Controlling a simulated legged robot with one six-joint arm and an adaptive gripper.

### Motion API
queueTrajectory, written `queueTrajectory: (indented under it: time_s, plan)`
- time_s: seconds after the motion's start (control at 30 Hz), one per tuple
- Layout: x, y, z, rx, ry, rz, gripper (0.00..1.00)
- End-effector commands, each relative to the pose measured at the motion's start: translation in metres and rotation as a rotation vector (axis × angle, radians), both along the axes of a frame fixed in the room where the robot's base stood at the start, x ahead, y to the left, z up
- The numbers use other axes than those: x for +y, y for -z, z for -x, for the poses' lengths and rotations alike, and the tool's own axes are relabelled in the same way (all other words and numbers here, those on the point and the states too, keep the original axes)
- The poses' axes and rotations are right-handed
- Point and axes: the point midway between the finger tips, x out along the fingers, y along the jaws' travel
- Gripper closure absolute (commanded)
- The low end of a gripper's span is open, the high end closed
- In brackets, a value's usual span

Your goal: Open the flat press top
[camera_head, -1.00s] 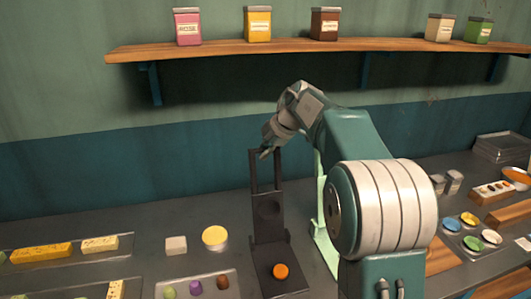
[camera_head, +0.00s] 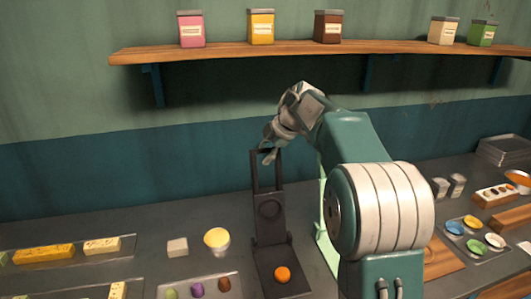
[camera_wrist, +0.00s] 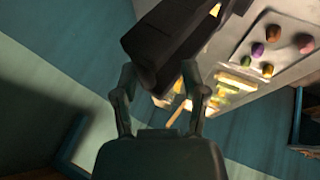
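The dark flat press stands on the counter, its top (camera_head: 270,207) raised upright from its base (camera_head: 270,258). An orange ball (camera_head: 283,274) lies on the base. The top ends in a frame-like handle at its upper end. The fingers look open; whether one touches the handle is unclear.
A shelf (camera_head: 230,50) with several jars runs along the wall above. A tray of small coloured balls (camera_head: 197,289), a pale block (camera_head: 177,247) and a yellow round item (camera_head: 217,239) stand left of the press. Plates and boards are at right.

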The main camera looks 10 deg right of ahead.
Motion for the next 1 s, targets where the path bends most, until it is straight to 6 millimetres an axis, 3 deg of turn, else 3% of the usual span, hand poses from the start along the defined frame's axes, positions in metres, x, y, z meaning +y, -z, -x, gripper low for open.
queueTrajectory:
  time_s: [0.17, 0.63, 1.0]
  plan:
    - [-0.005, -0.010, 0.004, -0.001, 0.002, 0.000, 0.45]
    - [-0.039, -0.086, 0.037, -0.001, 0.002, 0.000, 0.45]
    - [-0.045, -0.100, 0.044, 0.001, 0.000, 0.000, 0.45]
